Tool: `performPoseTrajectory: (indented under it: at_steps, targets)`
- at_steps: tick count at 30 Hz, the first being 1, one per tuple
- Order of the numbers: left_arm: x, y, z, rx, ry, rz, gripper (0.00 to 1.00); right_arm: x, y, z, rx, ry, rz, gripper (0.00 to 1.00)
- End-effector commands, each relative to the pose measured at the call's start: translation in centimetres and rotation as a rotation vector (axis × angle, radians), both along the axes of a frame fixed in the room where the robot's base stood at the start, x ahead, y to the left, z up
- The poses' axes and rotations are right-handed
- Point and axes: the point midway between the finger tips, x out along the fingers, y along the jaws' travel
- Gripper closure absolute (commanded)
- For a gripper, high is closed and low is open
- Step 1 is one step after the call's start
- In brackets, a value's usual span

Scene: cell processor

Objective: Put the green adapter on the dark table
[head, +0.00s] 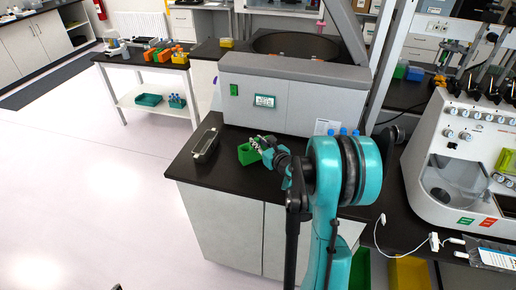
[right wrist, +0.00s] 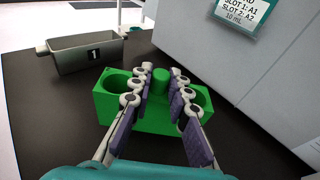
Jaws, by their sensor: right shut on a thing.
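The green adapter (head: 246,154) is a block with round wells and a central knob. It is at the dark table top (head: 222,168) in front of the grey machine; I cannot tell whether it touches the surface. In the right wrist view the adapter (right wrist: 120,105) lies between and below the fingers. My right gripper (right wrist: 159,84) is shut on its knob, with purple-padded fingers on both sides. In the head view the right gripper (head: 266,146) partly hides the adapter. My left gripper is not seen.
A grey metal bucket marked 1 (right wrist: 88,55) stands left of the adapter, also seen in the head view (head: 205,143). The grey machine (head: 293,98) with a small screen stands behind. A white instrument (head: 460,160) is at right. A side table (head: 140,58) holds colored racks.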

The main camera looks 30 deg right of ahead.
Motion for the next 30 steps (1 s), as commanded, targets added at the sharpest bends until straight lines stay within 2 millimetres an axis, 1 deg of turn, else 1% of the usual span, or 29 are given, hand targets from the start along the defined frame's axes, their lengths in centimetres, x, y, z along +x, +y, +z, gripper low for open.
performPoseTrajectory:
  at_steps: [1, 3, 10, 14, 15, 17, 26, 29, 30]
  targets:
    - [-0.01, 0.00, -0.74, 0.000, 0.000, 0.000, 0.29, 0.04, -0.04, -1.25, 0.000, 0.000, 0.000, 1.00]
    - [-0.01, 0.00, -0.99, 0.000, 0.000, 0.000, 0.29, 0.01, -0.03, -1.89, 0.000, 0.000, 0.000, 1.00]
    - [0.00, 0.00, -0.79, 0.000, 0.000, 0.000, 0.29, -0.01, -0.02, -1.76, 0.000, 0.000, 0.000, 1.00]
    - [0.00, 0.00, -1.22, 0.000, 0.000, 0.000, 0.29, -0.01, -0.02, -2.15, 0.000, 0.000, 0.000, 1.00]
    - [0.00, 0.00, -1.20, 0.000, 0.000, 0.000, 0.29, -0.01, -0.02, -2.13, 0.000, 0.000, 0.000, 0.78]
    - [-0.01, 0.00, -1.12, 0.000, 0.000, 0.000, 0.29, -0.02, -0.02, -2.07, 0.000, 0.000, 0.000, 0.62]
    - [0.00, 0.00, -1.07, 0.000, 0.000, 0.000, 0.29, -0.01, -0.02, -2.01, 0.000, 0.000, 0.000, 0.62]
    - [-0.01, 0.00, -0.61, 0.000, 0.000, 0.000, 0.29, -0.01, -0.02, -1.57, 0.000, 0.000, 0.000, 0.62]
    - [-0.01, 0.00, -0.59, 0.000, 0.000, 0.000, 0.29, -0.46, -0.03, -1.53, 0.000, 0.000, -0.001, 0.62]
